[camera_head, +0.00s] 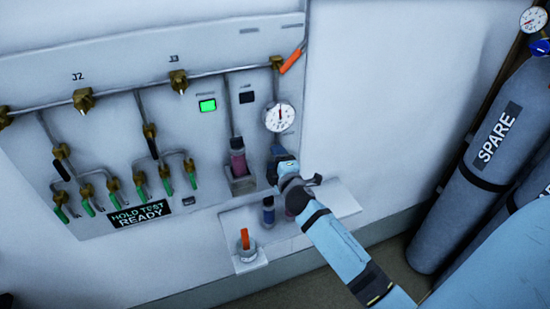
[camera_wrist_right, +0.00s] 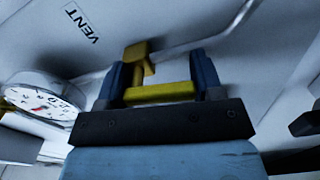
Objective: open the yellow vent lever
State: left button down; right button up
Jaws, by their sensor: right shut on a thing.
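The yellow vent lever (camera_wrist_right: 160,92) shows in the right wrist view, with its handle lying crosswise between the two blue fingers of my right gripper (camera_wrist_right: 157,78). The gripper is shut on the handle. A yellow block joins the lever to a grey pipe behind it. A label reading VENT (camera_wrist_right: 82,23) is on the panel nearby. In the head view my right gripper (camera_head: 281,158) is at the panel, just below the round gauge (camera_head: 279,117), and hides the lever. My left gripper is not in view.
The wall panel (camera_head: 95,60) carries brass valves with green, black and orange handles. A shelf (camera_head: 338,200) with small bottles sits below my right gripper, and an orange-handled valve (camera_head: 246,243) is lower left. Grey cylinders (camera_head: 470,185) stand at the right.

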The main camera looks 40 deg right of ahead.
jog(key=shift+d+f+n, duration=0.1)
jog(key=shift+d+n, duration=0.05)
jog(key=shift+n, duration=0.85)
jog(key=o, duration=0.9)
jog(key=shift+s, duration=0.15)
jog(key=b+v, duration=0.2)
jog(key=v, duration=1.1)
jog(key=shift+s, duration=0.35)
